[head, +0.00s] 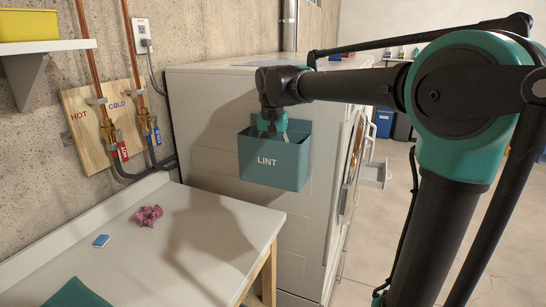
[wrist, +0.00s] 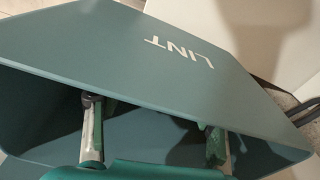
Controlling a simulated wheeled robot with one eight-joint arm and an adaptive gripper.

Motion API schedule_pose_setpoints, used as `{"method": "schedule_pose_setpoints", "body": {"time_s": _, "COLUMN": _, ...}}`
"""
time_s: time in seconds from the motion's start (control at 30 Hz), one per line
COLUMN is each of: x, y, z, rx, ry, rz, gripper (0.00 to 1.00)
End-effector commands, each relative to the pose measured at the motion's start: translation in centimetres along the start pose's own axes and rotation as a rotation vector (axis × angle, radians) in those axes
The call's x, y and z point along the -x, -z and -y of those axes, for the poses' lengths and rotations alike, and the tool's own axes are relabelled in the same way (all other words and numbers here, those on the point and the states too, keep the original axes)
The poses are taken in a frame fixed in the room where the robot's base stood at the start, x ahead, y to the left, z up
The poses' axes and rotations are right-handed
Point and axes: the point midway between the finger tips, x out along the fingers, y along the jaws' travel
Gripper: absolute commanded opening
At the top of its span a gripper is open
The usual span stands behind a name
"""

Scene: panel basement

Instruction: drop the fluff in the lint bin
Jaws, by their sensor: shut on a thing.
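The lint bin (head: 274,163) is a teal open-topped box marked LINT, fixed to the side of a white machine. Its front wall (wrist: 170,60) fills much of the wrist view. My gripper (head: 274,131) points down at the bin's mouth, with its fingertips inside. The wrist view shows both fingers of my gripper (wrist: 155,140) spread apart behind the front wall. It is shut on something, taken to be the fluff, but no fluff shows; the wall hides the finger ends.
A white table (head: 190,235) stands at lower left with a pink crumpled thing (head: 147,216), a small blue block (head: 101,241) and a teal cloth (head: 76,294). Pipes and a valve board (head: 103,125) are on the left wall. Open floor lies at right.

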Motion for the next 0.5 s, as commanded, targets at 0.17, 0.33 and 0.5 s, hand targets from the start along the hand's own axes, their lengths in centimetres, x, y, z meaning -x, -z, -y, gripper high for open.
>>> {"method": "schedule_pose_setpoints", "body": {"time_s": 0.17, "x": -0.36, "y": -0.04, "z": -0.01, "rx": 0.0, "ry": 0.0, "rz": 0.0, "gripper": 0.51}}
{"method": "schedule_pose_setpoints", "body": {"time_s": 0.33, "x": -0.34, "y": -0.04, "z": -0.01, "rx": 0.0, "ry": 0.0, "rz": 0.0, "gripper": 0.74}}
{"method": "schedule_pose_setpoints", "body": {"time_s": 0.5, "x": -0.34, "y": -0.04, "z": -0.01, "rx": 0.0, "ry": 0.0, "rz": 0.0, "gripper": 0.81}}
